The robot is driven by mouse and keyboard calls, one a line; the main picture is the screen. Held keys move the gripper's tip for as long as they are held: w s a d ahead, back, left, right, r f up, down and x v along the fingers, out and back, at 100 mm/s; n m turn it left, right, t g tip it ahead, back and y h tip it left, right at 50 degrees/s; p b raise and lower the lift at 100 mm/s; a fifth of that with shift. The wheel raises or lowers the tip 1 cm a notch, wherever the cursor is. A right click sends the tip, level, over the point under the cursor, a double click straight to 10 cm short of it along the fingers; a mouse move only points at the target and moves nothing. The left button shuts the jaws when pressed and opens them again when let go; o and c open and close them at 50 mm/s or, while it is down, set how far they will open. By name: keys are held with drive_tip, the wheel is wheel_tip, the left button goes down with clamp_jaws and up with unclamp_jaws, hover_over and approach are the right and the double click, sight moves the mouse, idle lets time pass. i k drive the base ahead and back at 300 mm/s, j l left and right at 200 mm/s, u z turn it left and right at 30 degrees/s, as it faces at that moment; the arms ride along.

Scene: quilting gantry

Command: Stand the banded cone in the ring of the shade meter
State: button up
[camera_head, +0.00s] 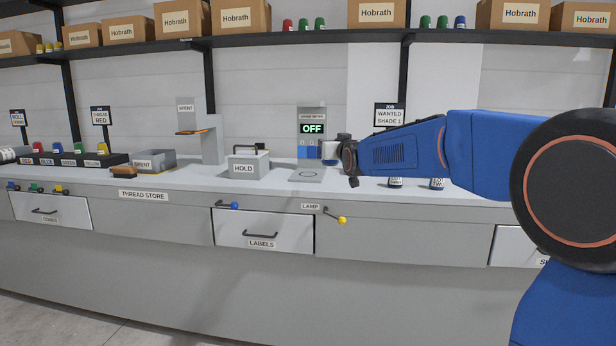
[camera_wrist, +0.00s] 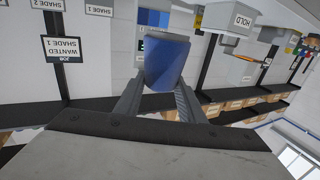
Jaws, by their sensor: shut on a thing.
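My gripper (camera_wrist: 160,98) is shut on a blue cone (camera_wrist: 167,62), which sits between the two fingers in the wrist view. Its band cannot be made out clearly. In the head view my gripper (camera_head: 338,152) holds the blue cone (camera_head: 329,152) just right of the shade meter (camera_head: 312,114). The meter's display reads OFF, and blue strips show below it. The ring (camera_head: 308,174) is a thin circle on a flat plate in front of the meter. It looks empty, and the cone is apart from it, up and to the right.
A grey HOLD box (camera_head: 248,166) stands left of the ring. Two small dark labelled things (camera_head: 395,183) (camera_head: 437,184) stand on the counter below my arm. A WANTED SHADE 1 sign (camera_head: 390,115) is behind. A SPENT stand (camera_head: 211,140) and SPENT bin (camera_head: 155,161) are further left.

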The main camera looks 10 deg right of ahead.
sight(308, 175)
drive_tip(key=i+j, duration=0.15)
drive_tip(key=i, duration=0.85)
